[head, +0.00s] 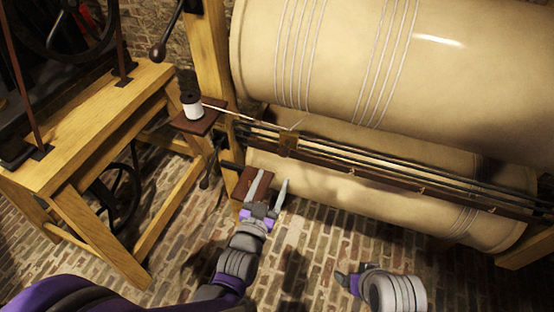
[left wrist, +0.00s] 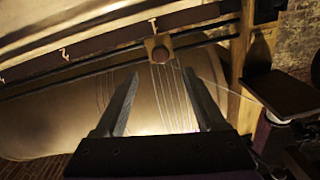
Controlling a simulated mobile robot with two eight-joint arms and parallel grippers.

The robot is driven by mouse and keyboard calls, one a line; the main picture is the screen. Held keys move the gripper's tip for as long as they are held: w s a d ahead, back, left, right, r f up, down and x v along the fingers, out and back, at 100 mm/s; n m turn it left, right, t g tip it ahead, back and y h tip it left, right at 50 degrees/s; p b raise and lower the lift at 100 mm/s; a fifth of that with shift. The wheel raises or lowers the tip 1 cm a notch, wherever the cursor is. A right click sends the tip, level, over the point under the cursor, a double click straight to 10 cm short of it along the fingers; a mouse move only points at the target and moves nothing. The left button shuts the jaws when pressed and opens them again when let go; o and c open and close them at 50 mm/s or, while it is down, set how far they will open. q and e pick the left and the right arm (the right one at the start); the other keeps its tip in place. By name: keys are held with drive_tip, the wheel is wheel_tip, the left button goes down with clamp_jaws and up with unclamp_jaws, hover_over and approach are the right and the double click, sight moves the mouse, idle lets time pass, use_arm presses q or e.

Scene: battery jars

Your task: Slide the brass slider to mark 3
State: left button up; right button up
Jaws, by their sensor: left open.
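The brass slider (head: 288,141) sits near the left end of dark rails that run along the big pale cylinders. In the left wrist view the slider (left wrist: 158,47) is a small square plate with a round middle, close to a mark like 1 on the dark scale bar (left wrist: 105,40). A mark like 2 (left wrist: 65,53) lies further left; a faint mark shows at the left edge. My left gripper (head: 274,181) is open and empty, below and slightly left of the slider, apart from it. My right gripper (head: 346,281) is low in the head view, mostly hidden.
A white thread spool (head: 192,106) stands on a small shelf (head: 208,122) left of the rails, with thread running to the slider. A wooden post (head: 207,50) and bench (head: 60,125) stand left. Cylinders (head: 350,50) lie above and below the rails. Brick floor is clear in front.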

sight(282, 154)
use_arm(q)
drive_tip(key=x, duration=0.9)
clamp_jaws()
idle(1.2)
